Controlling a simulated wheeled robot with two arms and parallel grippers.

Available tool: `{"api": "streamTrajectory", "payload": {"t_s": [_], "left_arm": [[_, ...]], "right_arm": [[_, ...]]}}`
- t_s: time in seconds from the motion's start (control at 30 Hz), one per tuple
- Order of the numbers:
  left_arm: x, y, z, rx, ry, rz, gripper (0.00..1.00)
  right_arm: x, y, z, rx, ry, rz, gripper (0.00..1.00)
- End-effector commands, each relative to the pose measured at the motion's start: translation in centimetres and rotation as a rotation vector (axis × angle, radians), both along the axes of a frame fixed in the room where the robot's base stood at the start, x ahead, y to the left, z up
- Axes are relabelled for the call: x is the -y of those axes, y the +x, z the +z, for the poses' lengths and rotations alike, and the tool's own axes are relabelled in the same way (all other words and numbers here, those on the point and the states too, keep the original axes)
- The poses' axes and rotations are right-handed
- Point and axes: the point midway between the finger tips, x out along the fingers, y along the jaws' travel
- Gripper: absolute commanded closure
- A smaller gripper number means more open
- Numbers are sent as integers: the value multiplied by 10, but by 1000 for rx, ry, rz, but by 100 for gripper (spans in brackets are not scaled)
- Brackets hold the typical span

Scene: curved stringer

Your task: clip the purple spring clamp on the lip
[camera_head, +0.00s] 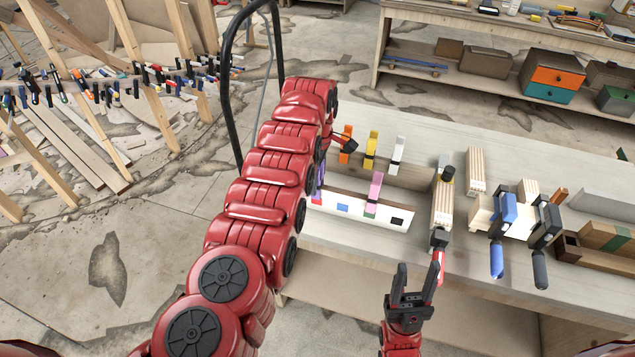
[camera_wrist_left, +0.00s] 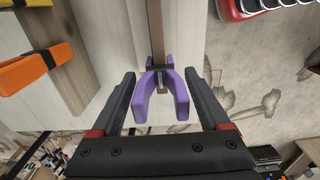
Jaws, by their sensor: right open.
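The purple spring clamp (camera_wrist_left: 162,90) is between the two fingers of my left gripper (camera_wrist_left: 161,78) in the left wrist view. Its two handles spread toward the palm, and the fingers stand apart on either side of it. A narrow brown strip (camera_wrist_left: 155,25) runs from the clamp's dark middle. In the head view a purple piece (camera_head: 319,180) shows beside my left arm, mostly hidden. The white panel (camera_head: 342,208) with coloured squares lies just right of it. My right gripper (camera_head: 416,270) is open and empty in front of the bench.
Orange (camera_head: 346,145), yellow (camera_head: 370,150) and white (camera_head: 397,156) clamps stand behind the panel; a pink clamp (camera_head: 374,190) stands at it. Wood blocks (camera_head: 442,205) and blue-handled (camera_head: 497,258) and black-handled clamps (camera_head: 540,268) occupy the bench's right.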

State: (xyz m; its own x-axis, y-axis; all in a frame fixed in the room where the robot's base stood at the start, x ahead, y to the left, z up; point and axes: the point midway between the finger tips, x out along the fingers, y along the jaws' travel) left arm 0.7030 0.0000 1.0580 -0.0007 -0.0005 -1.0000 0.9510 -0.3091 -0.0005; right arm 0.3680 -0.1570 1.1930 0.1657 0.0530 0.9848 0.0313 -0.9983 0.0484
Motion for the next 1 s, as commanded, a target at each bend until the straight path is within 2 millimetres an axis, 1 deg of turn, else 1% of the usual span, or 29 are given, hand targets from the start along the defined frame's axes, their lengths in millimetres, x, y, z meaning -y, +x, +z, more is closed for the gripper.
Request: {"api": "streamTrajectory", "payload": {"t_s": [0.03,0.07,0.1,0.27,0.4,0.43,0.77,0.87,0.97,1.0], "left_arm": [[0,0,0,0,0,0,32],[0,0,0,0,0,0,37],[0,0,0,0,0,0,45],[0,0,0,0,0,0,73],[0,0,0,0,0,0,99],[0,0,0,0,0,0,100],[0,0,1,0,0,0,100],[0,0,6,1,1,0,100],[0,1,16,4,1,1,100],[0,2,22,7,-1,1,100]], "right_arm": [[0,0,0,0,0,0,50],[0,0,0,0,0,0,50],[0,0,0,0,0,0,50],[0,0,0,0,0,0,50],[0,0,0,0,0,0,50],[0,0,0,0,0,0,50],[0,0,-1,0,0,0,50],[0,0,-5,0,0,0,50],[0,0,-11,0,0,0,50],[0,0,-14,0,0,0,50]]}}
